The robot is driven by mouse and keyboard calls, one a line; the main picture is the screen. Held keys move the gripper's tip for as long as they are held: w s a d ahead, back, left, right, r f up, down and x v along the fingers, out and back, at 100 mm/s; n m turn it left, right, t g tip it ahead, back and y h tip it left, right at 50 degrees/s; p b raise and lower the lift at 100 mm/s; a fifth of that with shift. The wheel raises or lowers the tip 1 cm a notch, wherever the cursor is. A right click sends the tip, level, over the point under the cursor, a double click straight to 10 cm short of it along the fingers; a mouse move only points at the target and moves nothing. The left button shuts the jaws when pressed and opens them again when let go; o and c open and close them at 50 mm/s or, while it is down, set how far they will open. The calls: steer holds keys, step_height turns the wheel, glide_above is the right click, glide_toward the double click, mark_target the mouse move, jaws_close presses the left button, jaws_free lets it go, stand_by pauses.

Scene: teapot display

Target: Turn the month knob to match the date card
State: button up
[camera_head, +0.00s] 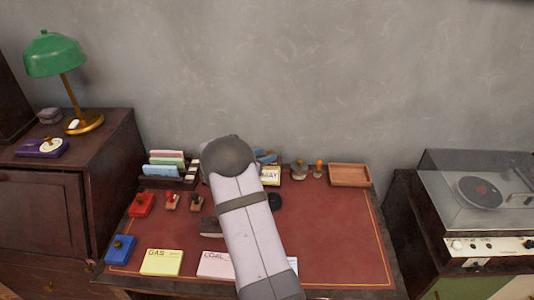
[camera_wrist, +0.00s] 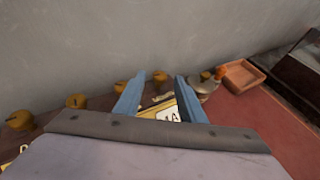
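A small calendar piece (camera_head: 270,176) stands at the back of the desk, partly behind my arm; its white face reads "MAY". In the wrist view a yellow-framed white card (camera_wrist: 168,112) shows between my fingers, its print too partial to read. I cannot tell which is the month knob. My gripper (camera_wrist: 160,76) has its blue fingers apart, with nothing visibly clamped; in the head view it (camera_head: 266,157) is near the calendar's top. A separate date card cannot be made out.
The red desk top (camera_head: 345,235) is clear on the right. A wooden tray (camera_head: 349,175) and stamps stand at the back. A card rack (camera_head: 170,180) and red block (camera_head: 141,204) are left; yellow "GAS" and pink "COAL" papers lie in front. A record player (camera_head: 480,190) is right.

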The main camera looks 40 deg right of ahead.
steer(key=shift+x, duration=1.1)
jaws_close()
steer(key=shift+w+r+m+g, duration=0.1)
steer(key=shift+w+m+g, duration=0.05)
steer(key=shift+m+g, duration=0.4)
steer(key=shift+w+m+g, duration=0.2)
steer(key=shift+m+g, duration=0.25)
steer(key=shift+g, duration=0.2)
steer(key=shift+w+d+m+g+b, duration=0.15)
steer(key=shift+m+g+b, duration=0.5)
steer(key=shift+m+g, duration=0.4)
steer(key=shift+m+g+b, duration=0.3)
steer(key=shift+m+g, duration=0.05)
steer(key=shift+g, duration=0.2)
jaws_free()
